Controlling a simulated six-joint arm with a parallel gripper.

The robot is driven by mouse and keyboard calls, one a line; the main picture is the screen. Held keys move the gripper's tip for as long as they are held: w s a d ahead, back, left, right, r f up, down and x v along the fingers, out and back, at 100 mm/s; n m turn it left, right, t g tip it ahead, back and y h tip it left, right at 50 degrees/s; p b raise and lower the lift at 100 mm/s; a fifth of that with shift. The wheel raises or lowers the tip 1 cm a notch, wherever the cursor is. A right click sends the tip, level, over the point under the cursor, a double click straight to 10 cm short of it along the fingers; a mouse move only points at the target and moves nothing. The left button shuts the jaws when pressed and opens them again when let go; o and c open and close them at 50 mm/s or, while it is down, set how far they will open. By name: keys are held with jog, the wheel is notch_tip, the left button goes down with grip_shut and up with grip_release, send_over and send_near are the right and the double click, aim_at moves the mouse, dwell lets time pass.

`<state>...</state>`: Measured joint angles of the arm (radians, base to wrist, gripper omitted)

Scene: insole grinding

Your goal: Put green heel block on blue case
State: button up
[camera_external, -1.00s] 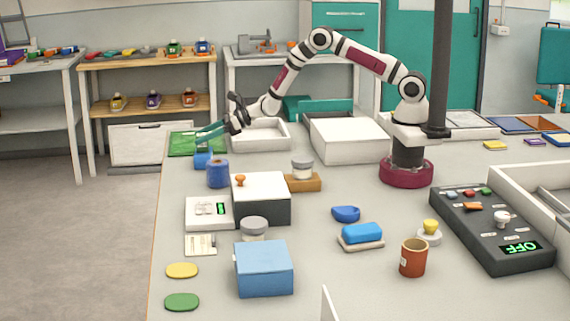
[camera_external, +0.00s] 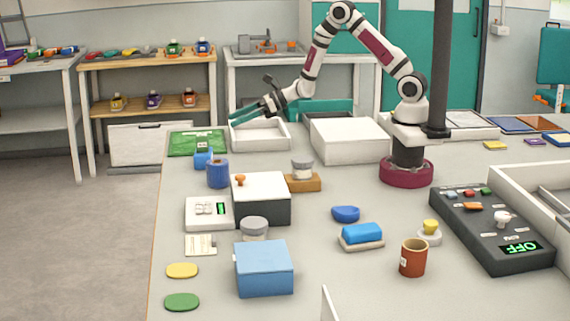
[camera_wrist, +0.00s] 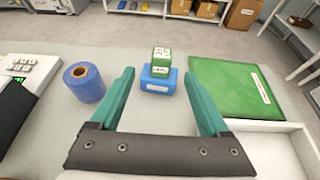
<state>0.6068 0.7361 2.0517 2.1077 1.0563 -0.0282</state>
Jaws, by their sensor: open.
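A small green heel block (camera_wrist: 161,54) with a white label rests on top of the small blue case (camera_wrist: 157,80) in the wrist view. The blue case also shows in the external view (camera_external: 202,161), where the green block is hard to tell from the green mat behind it. My gripper (camera_external: 236,117) is open and empty, above and to the right of the case. In the wrist view its teal fingers (camera_wrist: 158,78) are spread wide, with the block and case beyond, in line with the gap between them.
A blue roll (camera_wrist: 84,82) stands left of the case. A green mat (camera_wrist: 235,88) lies right of it, and a white tray (camera_external: 260,146) is close by. Grey devices and a blue box (camera_external: 264,270) stand farther forward on the table.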

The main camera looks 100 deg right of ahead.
jog(key=s+a+r+n+g+y, duration=0.1)
jog(key=s+a+r+n+y, duration=0.2)
jog(key=a, duration=0.5)
jog(key=s+a+r+n+g+y, duration=0.2)
jog(key=a+r+n+y, duration=0.1)
jog(key=a+r+n, duration=0.3)
jog(key=s+a+r+n+g+y, duration=0.1)
jog(key=s+a+r+n+y, duration=0.2)
jog(key=a, duration=0.6)
jog(key=s+a+n+g+h, duration=0.1)
jog(key=s+a+n+g, duration=0.4)
jog(key=s, duration=0.4)
jog(key=s+a+n+g, duration=0.3)
jog(key=s+n, duration=0.4)
jog(key=s, duration=0.1)
jog(key=s+d+f+n+g+h, duration=0.1)
jog(key=s+d+f+n+h, duration=0.1)
jog(key=s+d+n+h, duration=0.4)
jog(key=s+d, duration=0.2)
jog(key=s, duration=0.3)
jog(key=shift+s+f+g, duration=0.3)
jog(key=shift+g, duration=0.1)
